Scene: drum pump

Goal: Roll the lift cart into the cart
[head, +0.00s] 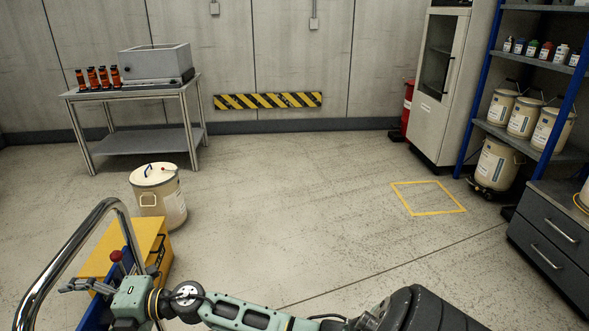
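The lift cart stands at the lower left, with a bent chrome handle (72,243), a blue frame (131,243) and a yellow body (152,240). A red knob (115,256) shows by the handle. A cream drum (158,192) with a lid stands just beyond the yellow body; I cannot tell whether it rests on the cart. My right gripper (78,286) reaches in from the lower right and lies at the handle; its grip is unclear. My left gripper is not in view. A yellow square outline (428,212) marks the floor at right. No separate second cart is identifiable.
A grey table (140,140) with a box and orange bottles stands at the back left. A tall cabinet (437,85), blue-framed shelves (470,95) with drums and a drawer unit (548,240) line the right. The middle floor is clear.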

